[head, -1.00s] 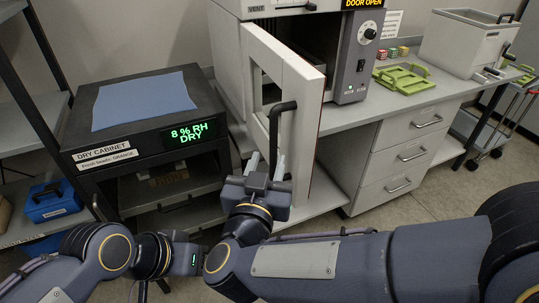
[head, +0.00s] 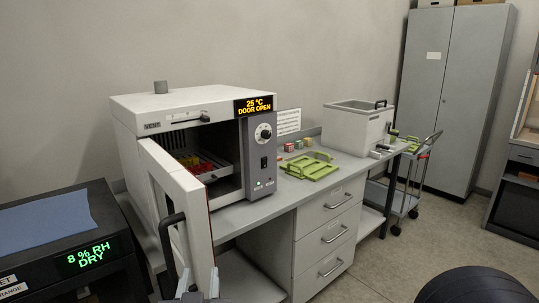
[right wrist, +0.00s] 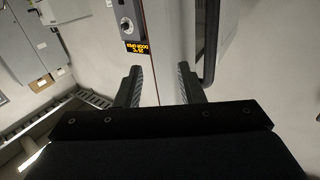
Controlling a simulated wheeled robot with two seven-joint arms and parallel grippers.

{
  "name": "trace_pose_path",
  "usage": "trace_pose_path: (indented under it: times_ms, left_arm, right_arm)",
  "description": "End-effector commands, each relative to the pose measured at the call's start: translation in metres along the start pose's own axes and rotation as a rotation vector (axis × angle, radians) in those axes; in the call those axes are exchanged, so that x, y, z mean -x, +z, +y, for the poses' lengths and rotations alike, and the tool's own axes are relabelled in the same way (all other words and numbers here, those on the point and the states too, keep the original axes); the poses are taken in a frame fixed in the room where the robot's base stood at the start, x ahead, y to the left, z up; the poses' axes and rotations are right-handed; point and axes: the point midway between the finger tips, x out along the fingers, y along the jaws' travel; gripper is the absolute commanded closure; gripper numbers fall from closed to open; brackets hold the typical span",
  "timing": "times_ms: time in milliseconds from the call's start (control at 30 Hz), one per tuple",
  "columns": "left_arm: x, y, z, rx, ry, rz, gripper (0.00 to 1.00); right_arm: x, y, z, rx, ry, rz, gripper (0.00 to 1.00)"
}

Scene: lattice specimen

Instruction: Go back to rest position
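My right gripper (head: 197,290) shows at the bottom edge of the head view, in front of the lower part of the open oven door (head: 178,205). In the right wrist view its two fingers (right wrist: 161,88) are spread apart with nothing held between them. The door's black handle (right wrist: 210,45) lies outside the fingers, to their right. The handle also shows in the head view (head: 170,240). I cannot tell whether a finger touches the door. My left gripper is out of view.
The oven (head: 190,105) reads 25 °C, door open, and holds a tray with red and yellow pieces (head: 200,163). A green rack (head: 311,166) and small cubes stand on the bench. The dry cabinet (head: 100,222) is at left.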

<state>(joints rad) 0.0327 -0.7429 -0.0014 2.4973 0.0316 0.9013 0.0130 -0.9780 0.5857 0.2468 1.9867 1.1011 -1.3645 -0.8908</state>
Motion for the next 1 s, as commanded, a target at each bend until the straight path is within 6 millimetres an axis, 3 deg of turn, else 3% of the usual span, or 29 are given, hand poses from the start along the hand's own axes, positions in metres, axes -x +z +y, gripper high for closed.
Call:
trace_pose_path:
  times_ms: [367,467,600,767,900,1000]
  left_arm:
    - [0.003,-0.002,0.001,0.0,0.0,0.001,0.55]
    - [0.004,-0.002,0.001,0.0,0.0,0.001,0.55]
    - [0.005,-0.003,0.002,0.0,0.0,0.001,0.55]
    - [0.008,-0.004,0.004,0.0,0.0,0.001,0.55]
    - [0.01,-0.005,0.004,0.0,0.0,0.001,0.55]
    - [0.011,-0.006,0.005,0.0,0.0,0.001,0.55]
  right_arm:
    - [-0.029,-0.032,0.043,-0.155,-0.157,-0.045,0.65]
    - [-0.033,-0.04,0.064,-0.199,-0.215,-0.073,0.65]
    - [-0.028,-0.048,0.109,-0.257,-0.301,-0.148,0.65]
    - [0.011,-0.028,0.18,-0.293,-0.359,-0.343,0.65]
    - [0.072,0.015,0.24,-0.317,-0.306,-0.589,0.65]
    - [0.12,0.048,0.273,-0.344,-0.221,-0.764,0.65]
